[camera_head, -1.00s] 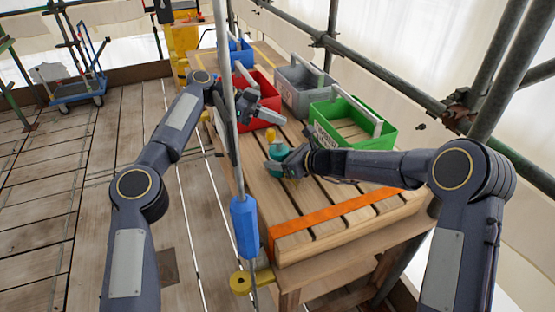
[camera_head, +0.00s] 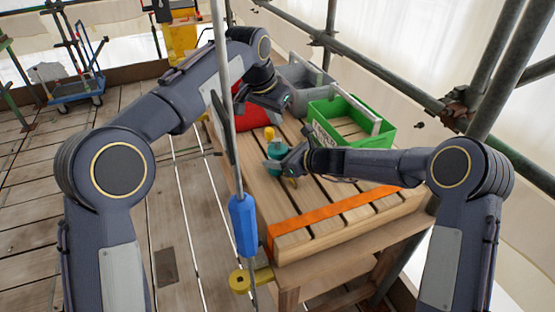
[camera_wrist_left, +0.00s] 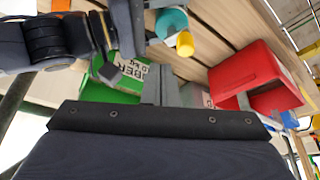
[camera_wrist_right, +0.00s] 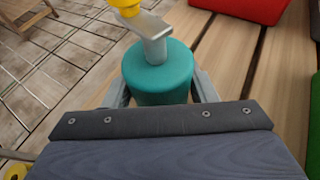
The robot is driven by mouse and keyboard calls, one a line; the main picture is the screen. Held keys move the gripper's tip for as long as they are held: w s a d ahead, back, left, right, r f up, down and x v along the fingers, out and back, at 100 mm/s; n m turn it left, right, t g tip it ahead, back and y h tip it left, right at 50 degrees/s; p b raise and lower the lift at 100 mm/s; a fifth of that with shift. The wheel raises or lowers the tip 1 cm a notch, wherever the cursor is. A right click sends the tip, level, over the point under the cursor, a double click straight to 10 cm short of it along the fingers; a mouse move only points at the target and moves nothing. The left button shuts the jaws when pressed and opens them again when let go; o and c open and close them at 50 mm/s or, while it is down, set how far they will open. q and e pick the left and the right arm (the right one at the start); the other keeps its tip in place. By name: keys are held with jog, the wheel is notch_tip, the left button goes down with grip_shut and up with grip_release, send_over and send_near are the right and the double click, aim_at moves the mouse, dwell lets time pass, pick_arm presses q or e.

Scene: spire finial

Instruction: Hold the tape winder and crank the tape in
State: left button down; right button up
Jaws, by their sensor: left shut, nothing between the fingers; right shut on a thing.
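The tape winder (camera_head: 276,149) is a teal drum with a grey crank arm and a yellow knob (camera_head: 269,133), upright over the slatted bench (camera_head: 290,243). My right gripper (camera_head: 281,165) is shut around the drum; the right wrist view shows the drum (camera_wrist_right: 158,78) between the fingers and the crank arm (camera_wrist_right: 150,38) on top. My left gripper (camera_head: 287,108) is shut and empty, above and beyond the winder, apart from the knob. The left wrist view shows the winder (camera_wrist_left: 171,22) and knob (camera_wrist_left: 185,43) near the top edge. Any tape is hard to make out.
A green crate (camera_head: 378,137) stands right of the winder. A grey crate (camera_head: 322,80) is behind it, and a red crate (camera_wrist_left: 250,78) is partly hidden by my left arm in the head view. A pole with a blue sleeve (camera_head: 243,225) crosses in front of the bench.

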pick_arm(q)
send_over(273, 154)
jog(key=s, duration=0.1)
jog(key=shift+s+d+f, duration=0.1)
jog(key=shift+d+f, duration=0.05)
jog(key=shift+f, duration=0.95)
jog(key=shift+s+d+f, duration=0.1)
jog(key=shift+d+f, duration=0.05)
jog(key=shift+f, duration=0.9)
jog(key=shift+f, duration=0.15)
notch_tip(273, 154, down, 3)
jog(key=shift+r, duration=0.15)
dwell(0.6)
jog(key=shift+w, duration=0.15)
